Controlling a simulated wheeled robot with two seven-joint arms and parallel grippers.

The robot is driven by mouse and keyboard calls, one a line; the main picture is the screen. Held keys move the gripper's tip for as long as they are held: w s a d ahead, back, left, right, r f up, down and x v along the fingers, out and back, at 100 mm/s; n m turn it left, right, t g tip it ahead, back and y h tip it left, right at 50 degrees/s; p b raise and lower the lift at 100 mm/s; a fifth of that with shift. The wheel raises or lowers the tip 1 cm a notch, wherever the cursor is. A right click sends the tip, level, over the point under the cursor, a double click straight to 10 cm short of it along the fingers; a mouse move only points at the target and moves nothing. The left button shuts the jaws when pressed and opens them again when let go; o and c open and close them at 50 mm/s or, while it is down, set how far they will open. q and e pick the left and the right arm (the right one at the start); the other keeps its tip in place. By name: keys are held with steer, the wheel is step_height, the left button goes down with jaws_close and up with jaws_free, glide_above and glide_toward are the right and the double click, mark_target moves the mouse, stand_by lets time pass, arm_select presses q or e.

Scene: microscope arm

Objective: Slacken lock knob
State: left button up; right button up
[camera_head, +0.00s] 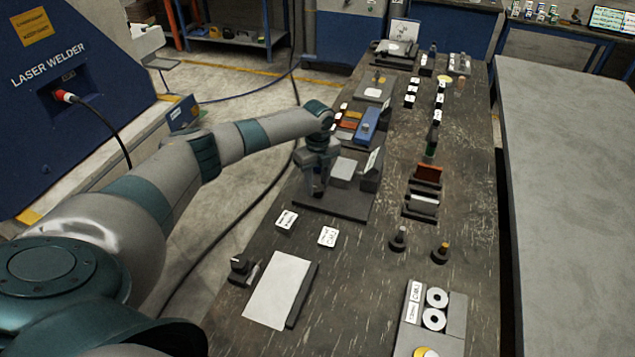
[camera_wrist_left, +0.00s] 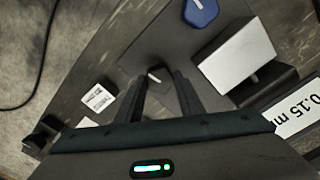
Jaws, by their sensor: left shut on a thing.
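My left gripper (camera_head: 318,186) reaches down over the dark base plate (camera_head: 345,208) of a fixture in the middle of the bench. In the left wrist view the two dark fingers (camera_wrist_left: 163,92) point at a small dark knob with a pale mark (camera_wrist_left: 156,74) between their tips. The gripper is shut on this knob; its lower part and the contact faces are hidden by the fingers. A light grey block (camera_head: 343,172) stands on the plate to the right of the fingers, and it also shows in the left wrist view (camera_wrist_left: 237,55). My right gripper is not in view.
A "0.15 mm" label (camera_wrist_left: 298,117) stands close to the right of the grey block. A blue piece (camera_head: 367,122) lies behind the fixture. White label blocks (camera_head: 327,236) and a pale plate (camera_head: 278,290) are in front.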

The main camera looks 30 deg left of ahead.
arm_select(q)
steer(key=n+p, duration=0.2)
steer(key=n, duration=0.2)
steer(key=shift+r, duration=0.2)
steer(key=n+p, duration=0.1)
steer(key=n, duration=0.2)
steer(key=shift+n+p, duration=0.3)
steer(key=shift+n, duration=0.1)
steer(key=n+p, duration=0.1)
steer(key=n, duration=0.2)
steer(key=shift+n+p, duration=0.3)
steer(key=shift+p, duration=0.05)
steer(key=shift+w+n+p, duration=0.1)
steer(key=shift+n+p, duration=0.4)
steer(key=shift+n, duration=0.7)
steer(key=o, duration=1.1)
steer(key=shift+f, duration=0.1)
steer(key=shift+c, duration=0.2)
